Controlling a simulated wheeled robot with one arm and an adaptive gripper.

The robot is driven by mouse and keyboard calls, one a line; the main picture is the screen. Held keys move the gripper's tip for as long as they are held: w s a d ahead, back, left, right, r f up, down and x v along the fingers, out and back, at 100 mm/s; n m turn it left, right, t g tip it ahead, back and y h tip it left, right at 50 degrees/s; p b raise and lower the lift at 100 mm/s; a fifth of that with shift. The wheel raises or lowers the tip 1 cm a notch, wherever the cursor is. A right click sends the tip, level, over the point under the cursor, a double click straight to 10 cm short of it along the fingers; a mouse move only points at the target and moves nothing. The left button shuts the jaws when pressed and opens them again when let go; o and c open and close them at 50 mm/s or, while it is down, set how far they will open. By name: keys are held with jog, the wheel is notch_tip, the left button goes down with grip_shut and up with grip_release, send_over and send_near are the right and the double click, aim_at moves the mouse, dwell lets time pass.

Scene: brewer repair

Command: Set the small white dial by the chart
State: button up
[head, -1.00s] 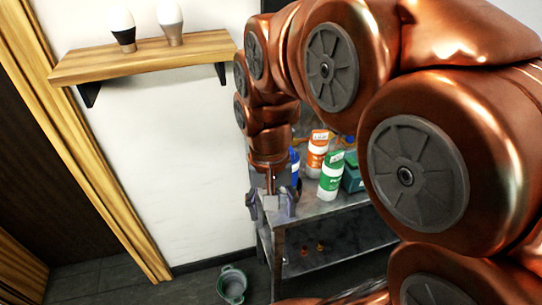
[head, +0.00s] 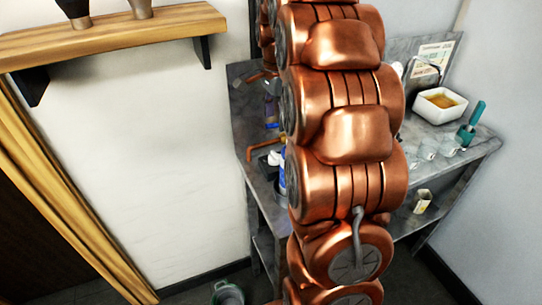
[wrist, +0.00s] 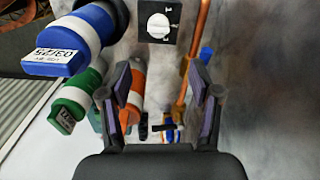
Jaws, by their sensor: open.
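The small white dial (wrist: 158,26) sits on a dark square plate with white marks, at the top of the wrist view. My gripper (wrist: 162,97) is open and empty, its two fingers apart. The dial appears beyond the fingertips, near the middle between them, and is not touched. A sheet with print, likely the chart (head: 437,55), stands at the back of the bench in the head view. In that view my arm hides my gripper and the dial.
A copper pipe (wrist: 195,60) runs close on the right. The bench (head: 415,137) holds a white bowl (head: 440,106) and a teal-handled tool (head: 470,125).

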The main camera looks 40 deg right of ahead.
jog(key=b, duration=0.4)
send_over(275, 154)
notch_tip(275, 154, down, 5)
jog(key=shift+w+r, duration=0.1)
jog(key=shift+w, duration=0.05)
jog(key=shift+f+p, duration=0.6)
jog(key=shift+f, duration=3.25)
jog(key=c, duration=1.1)
jog(key=shift+c, duration=0.2)
